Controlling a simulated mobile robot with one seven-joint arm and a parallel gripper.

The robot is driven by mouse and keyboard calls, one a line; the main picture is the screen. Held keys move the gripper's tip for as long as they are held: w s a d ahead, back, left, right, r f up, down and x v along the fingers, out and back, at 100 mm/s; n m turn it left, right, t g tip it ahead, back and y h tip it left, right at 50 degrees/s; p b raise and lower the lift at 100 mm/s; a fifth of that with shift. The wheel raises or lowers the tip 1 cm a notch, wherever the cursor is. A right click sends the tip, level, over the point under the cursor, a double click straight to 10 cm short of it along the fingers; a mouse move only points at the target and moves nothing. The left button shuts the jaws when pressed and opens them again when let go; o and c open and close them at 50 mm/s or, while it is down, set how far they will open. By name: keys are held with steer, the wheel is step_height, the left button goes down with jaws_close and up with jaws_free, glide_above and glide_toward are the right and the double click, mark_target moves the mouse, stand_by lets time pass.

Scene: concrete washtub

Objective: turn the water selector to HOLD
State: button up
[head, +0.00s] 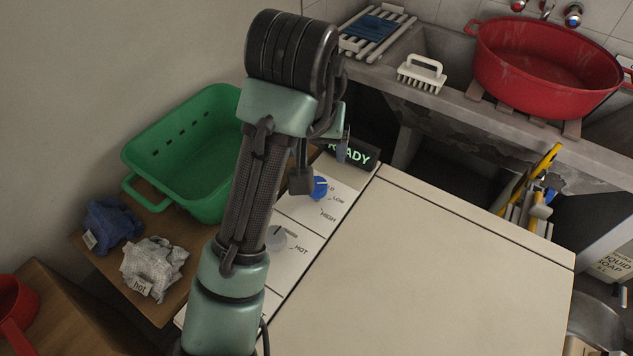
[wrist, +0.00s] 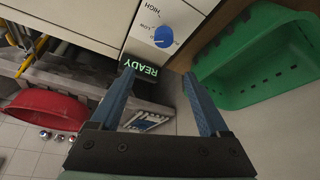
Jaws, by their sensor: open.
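The blue knob (head: 320,187) is on the white control panel, with LOW and HIGH printed beside it. A further label near it is partly hidden, and I cannot read HOLD. A grey knob (head: 277,238) sits lower on the panel, with HOT beside it. The blue knob also shows in the wrist view (wrist: 164,37), beyond the fingertips. My gripper (head: 322,165) is open above the panel's far end, close to the blue knob. In the wrist view my gripper (wrist: 159,75) has nothing between its fingers. The fingers appear apart from the knob.
A lit READY display (head: 352,153) stands at the panel's far end. The pale machine top (head: 420,270) right of the panel is clear. A red tub (head: 545,65) stands on the concrete sink.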

mark_target(317, 184)
steer(key=shift+g, duration=0.3)
steer(key=b+x, duration=0.1)
steer(key=x, duration=0.3)
steer(key=b+x, duration=0.1)
steer(key=x, duration=0.4)
steer(key=s+b+x, duration=0.1)
steer(key=x, duration=0.3)
steer(key=shift+a+f, duration=0.35)
steer(key=shift+f, duration=0.05)
jaws_close()
